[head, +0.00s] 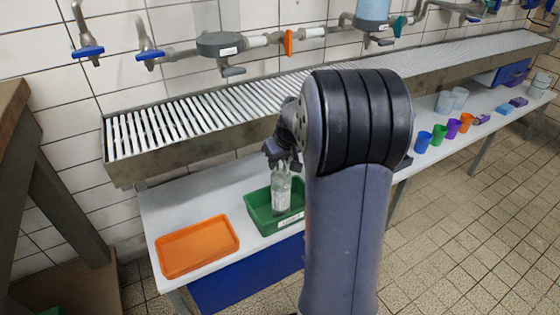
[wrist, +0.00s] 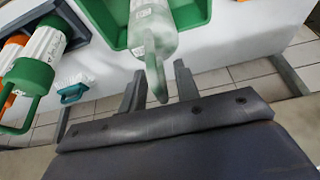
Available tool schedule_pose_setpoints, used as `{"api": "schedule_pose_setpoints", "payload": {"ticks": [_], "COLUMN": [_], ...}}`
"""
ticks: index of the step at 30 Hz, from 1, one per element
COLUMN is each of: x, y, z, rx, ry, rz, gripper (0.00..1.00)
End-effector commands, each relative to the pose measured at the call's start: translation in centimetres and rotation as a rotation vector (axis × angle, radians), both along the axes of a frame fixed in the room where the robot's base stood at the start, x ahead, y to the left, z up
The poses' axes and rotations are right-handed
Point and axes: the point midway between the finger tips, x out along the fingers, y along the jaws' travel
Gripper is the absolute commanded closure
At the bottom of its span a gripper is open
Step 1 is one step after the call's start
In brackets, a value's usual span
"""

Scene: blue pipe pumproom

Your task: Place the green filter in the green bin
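The green bin (head: 258,212) stands on the white bench in the head view. It also shows at the top of the wrist view (wrist: 194,12). A clear, greyish filter (head: 281,192) with a white label stands upright in or just in front of the bin; I cannot tell which. In the wrist view its handle (wrist: 156,78) lies between the fingers of my gripper (wrist: 158,82), with gaps on both sides. My gripper (head: 281,160) is open above the bin. A green filter (wrist: 38,60) with green ends and a white body is at the left of the wrist view; my arm probably hides it in the head view.
An orange tray (head: 197,247) sits left of the bin. An orange filter (wrist: 10,50) is beside the green one, and a small teal item (wrist: 75,93) lies near the bench edge. A slatted rack (head: 220,110) runs behind, and coloured cups (head: 438,135) stand at right.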

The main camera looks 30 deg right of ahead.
Motion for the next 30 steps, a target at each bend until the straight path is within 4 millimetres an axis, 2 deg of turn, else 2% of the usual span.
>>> {"api": "schedule_pose_setpoints", "payload": {"ticks": [9,15,21,30], "x": [-2.3,-3.8,-4.5,-4.5], "y": [-0.1,-0.2,-0.2,-0.2], "z": [6.3,9.5,10.9,10.9], "rx": [-0.002,-0.001,0.0,0.0], "ry": [-0.004,-0.002,-0.001,-0.001], "rz": [-0.001,0.0,0.0,0.0], "gripper": [0.7,0.7,0.7,0.7]}}
